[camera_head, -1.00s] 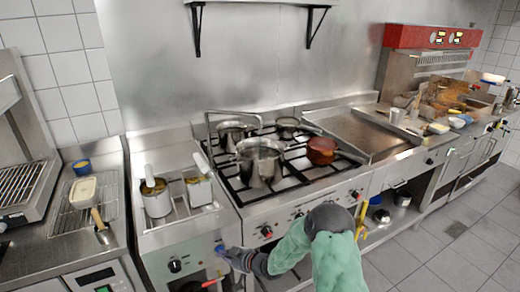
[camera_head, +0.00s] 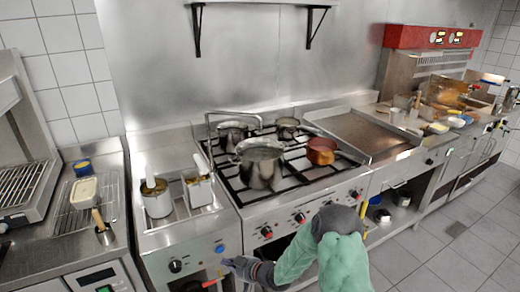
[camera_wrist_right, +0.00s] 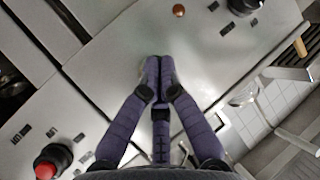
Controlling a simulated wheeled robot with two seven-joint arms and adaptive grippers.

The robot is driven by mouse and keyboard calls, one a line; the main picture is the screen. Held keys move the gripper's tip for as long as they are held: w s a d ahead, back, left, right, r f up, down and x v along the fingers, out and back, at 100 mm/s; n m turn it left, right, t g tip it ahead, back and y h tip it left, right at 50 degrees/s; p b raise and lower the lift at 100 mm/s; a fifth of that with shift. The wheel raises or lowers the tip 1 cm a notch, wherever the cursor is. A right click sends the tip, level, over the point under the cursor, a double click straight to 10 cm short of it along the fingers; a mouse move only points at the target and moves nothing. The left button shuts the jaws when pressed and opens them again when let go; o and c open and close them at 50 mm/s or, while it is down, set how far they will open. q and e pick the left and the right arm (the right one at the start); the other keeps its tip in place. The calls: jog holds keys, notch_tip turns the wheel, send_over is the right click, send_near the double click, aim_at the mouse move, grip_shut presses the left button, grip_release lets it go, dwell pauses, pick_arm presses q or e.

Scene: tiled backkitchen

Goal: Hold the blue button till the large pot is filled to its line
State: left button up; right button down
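The blue button (camera_head: 220,248) is a small round button on the front panel left of the stove knobs. My right gripper (camera_head: 230,263) is just below and right of it in the head view, apart from it as far as I can see. In the right wrist view its purple fingers (camera_wrist_right: 158,74) are closed together with nothing between them; the blue button does not show there. The large pot (camera_head: 260,170) is a steel pot on the front left of the stove. Its line and water level are too small to make out. My left gripper is out of view.
A bent metal pipe (camera_head: 232,112) stands over the stove's left back. A steel pot (camera_head: 231,137) and a red pot (camera_head: 321,151) are on the burners. Red-ringed knobs (camera_head: 300,218) line the stove front. A red button (camera_wrist_right: 47,166) shows in the right wrist view.

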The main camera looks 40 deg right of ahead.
jog(key=s, duration=0.2)
jog(key=shift+s+a, duration=0.3)
dwell(0.4)
jog(key=s+a+f+m+g, duration=0.2)
jog(key=s+a+f+g, duration=0.2)
jog(key=s+a+f, duration=0.35)
jog(key=s+a+f+m+g, duration=0.1)
jog(key=s+a+f+g, duration=0.35)
jog(key=a+f, duration=0.45)
jog(key=s+a+f+g, duration=0.1)
jog(key=s+a+g, duration=0.3)
jog(key=s, duration=0.6)
jog(key=shift+s+a+f+m, duration=0.15)
jog(key=shift+a+f+m, duration=0.15)
jog(key=shift+a, duration=0.85)
